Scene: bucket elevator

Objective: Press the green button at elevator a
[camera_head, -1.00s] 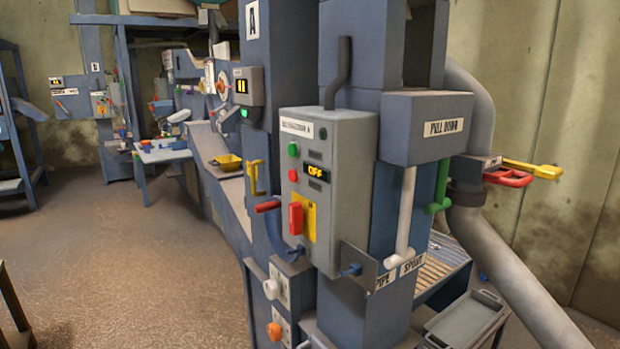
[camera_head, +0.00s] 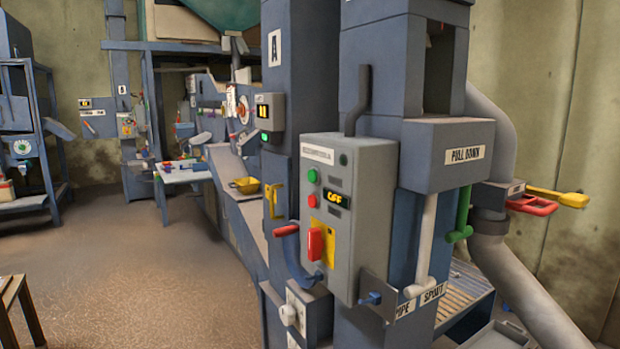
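The control box of elevator A (camera_head: 362,235) is a grey panel on a blue column, right of centre in the head view. Its green button (camera_head: 312,175) is near the upper left of the front face. A red button (camera_head: 312,201) sits just below it. A display (camera_head: 337,199) beside them reads OFF in yellow. A large red switch handle (camera_head: 315,243) on a yellow plate is lower on the same face. The letter A plate (camera_head: 275,47) is on the tall column behind. Neither of my grippers shows in the view.
A red-handled lever (camera_head: 286,230) juts out left of the box. A small wooden table (camera_head: 14,292) is at the lower left. The brown floor (camera_head: 130,270) left of the machine is open.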

